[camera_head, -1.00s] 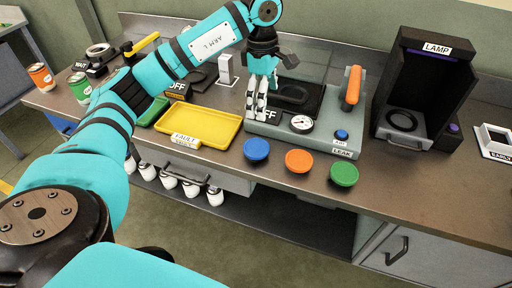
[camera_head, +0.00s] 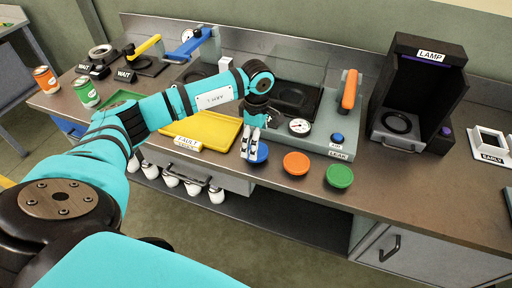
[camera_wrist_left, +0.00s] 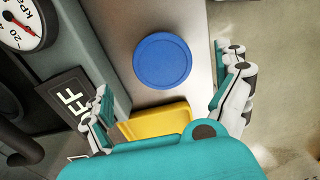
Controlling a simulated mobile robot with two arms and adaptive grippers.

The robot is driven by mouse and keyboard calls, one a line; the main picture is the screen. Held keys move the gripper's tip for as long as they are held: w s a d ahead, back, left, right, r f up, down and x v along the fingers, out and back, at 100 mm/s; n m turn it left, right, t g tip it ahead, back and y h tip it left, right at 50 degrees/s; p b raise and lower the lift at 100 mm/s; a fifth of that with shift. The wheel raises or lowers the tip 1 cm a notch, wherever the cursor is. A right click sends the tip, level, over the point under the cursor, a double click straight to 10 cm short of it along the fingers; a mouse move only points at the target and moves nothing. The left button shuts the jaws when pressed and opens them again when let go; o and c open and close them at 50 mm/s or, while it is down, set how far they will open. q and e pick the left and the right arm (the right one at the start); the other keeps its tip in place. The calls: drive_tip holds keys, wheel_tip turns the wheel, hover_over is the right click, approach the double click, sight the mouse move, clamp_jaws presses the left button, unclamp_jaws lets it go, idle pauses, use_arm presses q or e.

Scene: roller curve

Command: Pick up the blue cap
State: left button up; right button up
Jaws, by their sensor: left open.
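The blue cap (camera_head: 262,153) lies on the metal counter near its front edge, partly hidden behind my left gripper in the head view. My left gripper (camera_head: 251,150) is open and hangs over the counter at the cap's left side. In the left wrist view the round blue cap (camera_wrist_left: 162,61) shows whole, ahead of the gap between the two open fingers (camera_wrist_left: 170,100). Nothing is between the fingers, and I cannot tell the exact height above the cap. My right gripper is not in view.
An orange cap (camera_head: 296,163) and a green cap (camera_head: 339,176) lie to the right. The yellow tray (camera_head: 222,131) is left of the blue cap. The leak tester (camera_head: 340,127) with its gauge (camera_head: 299,126) stands behind. The counter's front right is clear.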

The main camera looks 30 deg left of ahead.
use_arm(q)
drive_tip(key=shift+s+a+f+p, duration=0.15)
drive_tip(key=shift+f+p, duration=0.3)
drive_tip(key=shift+f, duration=1.3)
drive_tip(key=c, duration=0.8)
drive_tip(key=shift+r, duration=0.1)
drive_tip(key=shift+c, duration=0.2)
